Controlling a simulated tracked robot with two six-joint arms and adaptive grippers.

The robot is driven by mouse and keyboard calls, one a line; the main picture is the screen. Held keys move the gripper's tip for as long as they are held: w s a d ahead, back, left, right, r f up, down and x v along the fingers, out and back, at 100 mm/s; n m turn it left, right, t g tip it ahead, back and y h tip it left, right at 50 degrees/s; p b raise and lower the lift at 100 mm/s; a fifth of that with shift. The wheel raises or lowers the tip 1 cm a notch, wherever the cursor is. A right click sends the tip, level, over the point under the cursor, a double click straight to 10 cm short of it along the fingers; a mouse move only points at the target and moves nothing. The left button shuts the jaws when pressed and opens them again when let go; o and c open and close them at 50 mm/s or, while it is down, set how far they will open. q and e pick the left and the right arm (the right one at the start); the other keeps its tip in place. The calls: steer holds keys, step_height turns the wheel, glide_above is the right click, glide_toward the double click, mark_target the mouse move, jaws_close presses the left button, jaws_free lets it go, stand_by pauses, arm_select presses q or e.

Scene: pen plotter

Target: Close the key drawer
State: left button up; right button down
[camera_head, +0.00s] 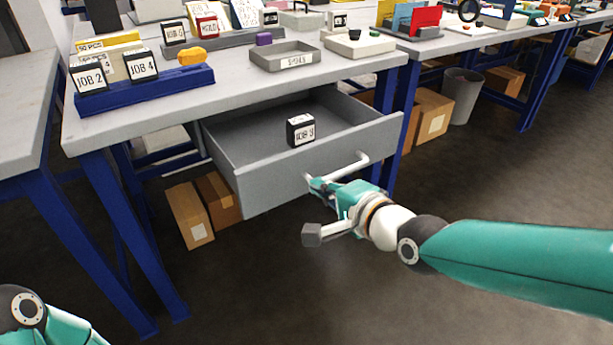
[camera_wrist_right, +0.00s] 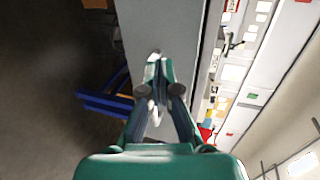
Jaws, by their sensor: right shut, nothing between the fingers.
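The grey key drawer (camera_head: 310,165) hangs under the workbench and is pulled open. A black box labelled JOB 3 (camera_head: 300,130) stands inside it. A pale bar handle (camera_head: 345,168) is on its front panel. My right gripper (camera_head: 314,184) is at the drawer front, at the left part of the handle; whether it touches cannot be told. In the right wrist view my gripper (camera_wrist_right: 157,72) has its fingers together, with the grey drawer front (camera_wrist_right: 165,25) beyond them. My left arm shows only in part at the bottom left, and its gripper is out of the picture.
The workbench top (camera_head: 230,90) holds a blue rack (camera_head: 145,92) with JOB 2 and JOB 4 boxes, and a grey tray (camera_head: 285,56). Cardboard boxes (camera_head: 190,215) stand under the drawer. A bin (camera_head: 460,97) stands at the right. The floor in front is clear.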

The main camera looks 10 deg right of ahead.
mark_target(298, 169)
steer(key=x, duration=0.2)
steer(key=r+x, duration=0.1)
steer(key=x, duration=0.2)
steer(key=shift+w+a, duration=0.1)
steer(key=shift+w, duration=0.15)
arm_select(q)
steer(key=shift+f, duration=0.3)
